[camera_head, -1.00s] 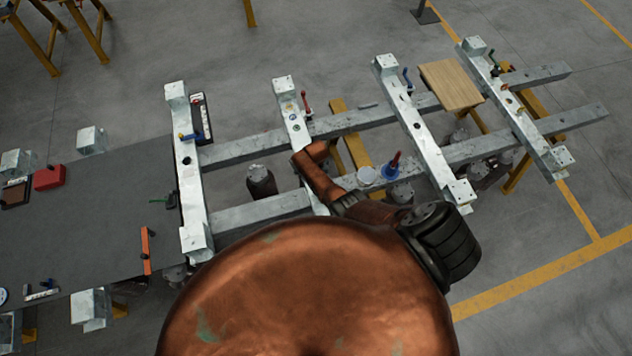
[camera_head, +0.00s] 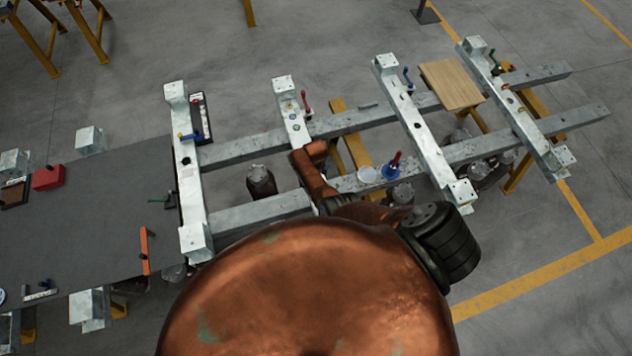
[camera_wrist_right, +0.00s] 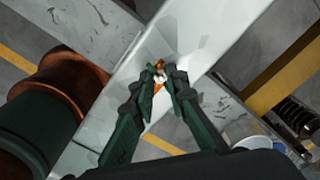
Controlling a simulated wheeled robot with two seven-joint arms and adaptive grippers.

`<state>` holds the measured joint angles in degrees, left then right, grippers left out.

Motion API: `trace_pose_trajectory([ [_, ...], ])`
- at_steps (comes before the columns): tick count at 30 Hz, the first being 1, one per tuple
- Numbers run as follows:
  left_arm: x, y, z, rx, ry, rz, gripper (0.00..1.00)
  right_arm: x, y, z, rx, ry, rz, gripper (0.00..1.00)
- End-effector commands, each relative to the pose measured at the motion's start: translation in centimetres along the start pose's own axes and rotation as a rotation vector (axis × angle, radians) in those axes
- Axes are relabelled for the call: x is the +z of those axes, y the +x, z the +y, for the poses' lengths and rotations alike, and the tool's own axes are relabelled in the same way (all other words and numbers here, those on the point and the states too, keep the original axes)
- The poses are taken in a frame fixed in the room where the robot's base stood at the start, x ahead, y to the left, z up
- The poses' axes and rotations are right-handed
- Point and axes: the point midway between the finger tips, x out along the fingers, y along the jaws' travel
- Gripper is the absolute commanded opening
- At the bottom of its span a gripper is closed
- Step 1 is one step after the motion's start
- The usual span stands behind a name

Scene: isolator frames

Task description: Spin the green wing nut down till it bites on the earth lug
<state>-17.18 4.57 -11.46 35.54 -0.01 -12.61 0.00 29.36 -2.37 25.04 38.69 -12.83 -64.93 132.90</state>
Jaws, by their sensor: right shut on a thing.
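A small orange-copper piece shows at the tips, perhaps the earth lug; I cannot tell how the two touch. They are over a pale galvanised crossbar (camera_wrist_right: 203,38). In the head view this gripper is hidden behind my own arm. My left gripper is in neither current view.
Galvanised crossbars (camera_head: 187,160) lie across two long rails (camera_head: 255,208). A red-handled clamp (camera_head: 306,103) stands on the nearby crossbar. A grey table (camera_head: 95,215) is at left.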

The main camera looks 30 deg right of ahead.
Motion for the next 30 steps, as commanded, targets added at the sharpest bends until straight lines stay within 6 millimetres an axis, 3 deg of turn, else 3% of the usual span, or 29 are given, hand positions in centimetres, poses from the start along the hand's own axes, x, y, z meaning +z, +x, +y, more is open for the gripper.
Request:
trace_pose_trajectory([
  [18, 0.3, 2.3, 0.1, 0.000, 0.000, -0.001, 0.29, 0.5, 0.3, 0.4, 0.011, 0.575, -0.003, 0.00],
  [30, 0.6, 4.9, 0.2, 0.000, 0.000, -0.002, 0.29, 0.7, 0.3, 0.3, 0.011, 0.831, -0.005, 0.00],
])
